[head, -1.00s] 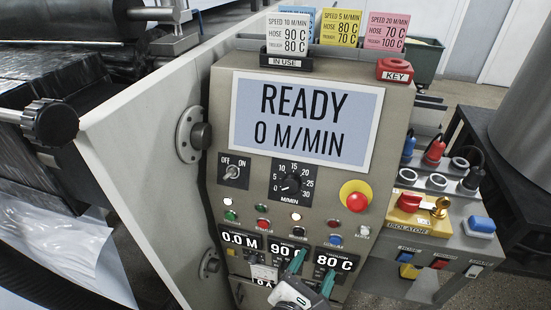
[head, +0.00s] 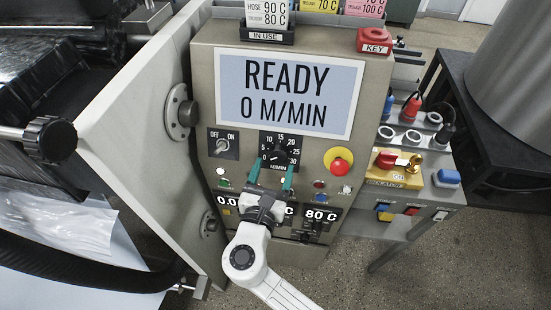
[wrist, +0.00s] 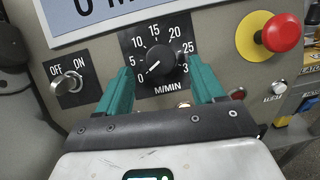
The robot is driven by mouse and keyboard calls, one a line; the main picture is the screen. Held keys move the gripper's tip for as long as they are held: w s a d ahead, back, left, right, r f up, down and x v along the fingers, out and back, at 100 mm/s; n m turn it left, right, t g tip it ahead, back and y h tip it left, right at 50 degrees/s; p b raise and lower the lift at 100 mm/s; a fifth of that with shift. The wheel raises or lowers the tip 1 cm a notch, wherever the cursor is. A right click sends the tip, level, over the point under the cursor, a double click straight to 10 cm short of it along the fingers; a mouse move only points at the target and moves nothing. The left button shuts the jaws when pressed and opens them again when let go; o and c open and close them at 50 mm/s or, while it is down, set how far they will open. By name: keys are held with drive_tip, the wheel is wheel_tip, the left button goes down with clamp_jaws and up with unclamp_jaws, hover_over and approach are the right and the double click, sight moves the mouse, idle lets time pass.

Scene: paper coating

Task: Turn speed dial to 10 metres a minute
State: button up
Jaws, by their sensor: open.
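The speed dial (wrist: 154,66) is a black knob on a black plate marked 0 to 30 M/MIN. In the wrist view its white pointer line aims to the lower left, near 0. In the head view the dial (head: 278,155) sits below the display (head: 289,92), which reads READY and 0 M/MIN. My gripper (head: 270,166) is open, its two green fingers apart, just below the dial. In the wrist view the fingers (wrist: 159,75) stand left and right of the knob, with a gap on each side; I see no contact.
An OFF/ON switch (head: 223,145) is left of the dial and a red stop button (head: 338,160) is right. Small lamps and buttons sit below, partly hidden by my gripper. A yellow isolator (head: 396,166) is farther right. A white card in the IN USE holder (head: 267,32) stands on top.

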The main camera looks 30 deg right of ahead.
sight(279, 155)
drive_tip(key=shift+x, duration=1.45)
drive_tip(key=c, duration=1.1)
